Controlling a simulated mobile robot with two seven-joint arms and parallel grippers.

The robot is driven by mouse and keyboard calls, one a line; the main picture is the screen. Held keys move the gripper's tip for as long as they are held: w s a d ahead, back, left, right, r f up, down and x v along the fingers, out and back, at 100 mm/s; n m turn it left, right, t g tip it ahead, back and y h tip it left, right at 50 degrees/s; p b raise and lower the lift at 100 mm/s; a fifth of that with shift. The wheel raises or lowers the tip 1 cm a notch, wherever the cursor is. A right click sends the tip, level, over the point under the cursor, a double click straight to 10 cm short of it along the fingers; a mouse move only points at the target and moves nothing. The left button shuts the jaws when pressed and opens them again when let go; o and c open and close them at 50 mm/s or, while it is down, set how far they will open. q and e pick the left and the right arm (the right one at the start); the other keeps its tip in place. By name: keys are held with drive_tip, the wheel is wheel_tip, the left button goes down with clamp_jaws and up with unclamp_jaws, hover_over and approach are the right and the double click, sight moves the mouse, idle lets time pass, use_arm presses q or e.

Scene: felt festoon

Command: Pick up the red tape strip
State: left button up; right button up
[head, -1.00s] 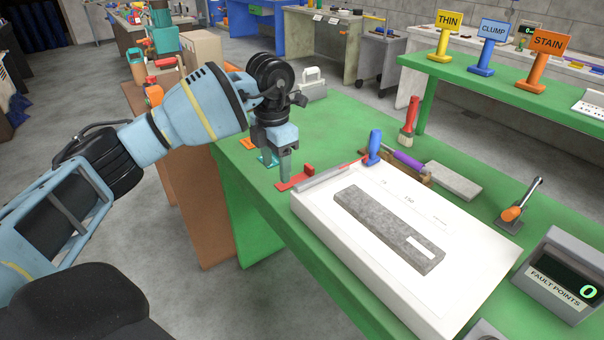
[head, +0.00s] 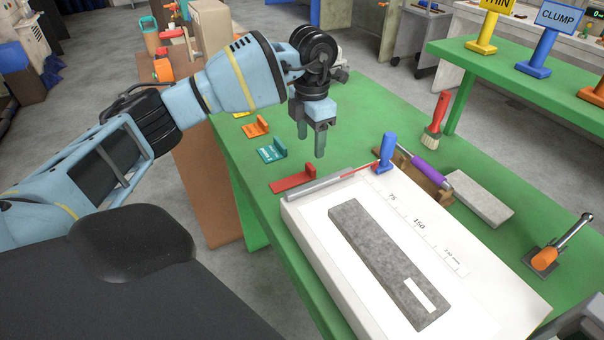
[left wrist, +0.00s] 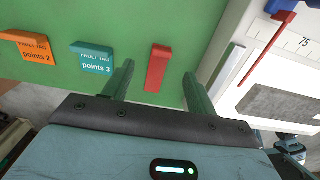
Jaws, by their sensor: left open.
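The red strip (head: 290,184) lies flat near the left edge of the green table, with a small raised tab at its right end. It also shows in the left wrist view (left wrist: 157,68), between the two spread fingers. My left gripper (head: 312,143) is open and empty, pointing down above the table. In the head view its fingertips are above and slightly right of the strip, apart from it. In the left wrist view my left gripper (left wrist: 157,80) has one finger on each side of the strip.
A teal tag (head: 270,153) and an orange tag (head: 256,127) lie beside the strip. A white board (head: 310,215) bearing a grey slab (head: 385,265) is close to its right.

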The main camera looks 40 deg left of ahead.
sight(310, 166)
use_arm(q)
drive_tip(key=shift+w+f, duration=0.15)
drive_tip(key=shift+f, duration=0.75)
drive_tip(key=shift+s+d+f, duration=0.1)
drive_tip(key=shift+s+f, duration=0.05)
drive_tip(key=shift+f, duration=1.15)
drive_tip(key=shift+s+f, duration=0.15)
drive_tip(key=shift+f, duration=1.1)
drive_tip(key=shift+c, duration=0.3)
drive_tip(key=c, duration=1)
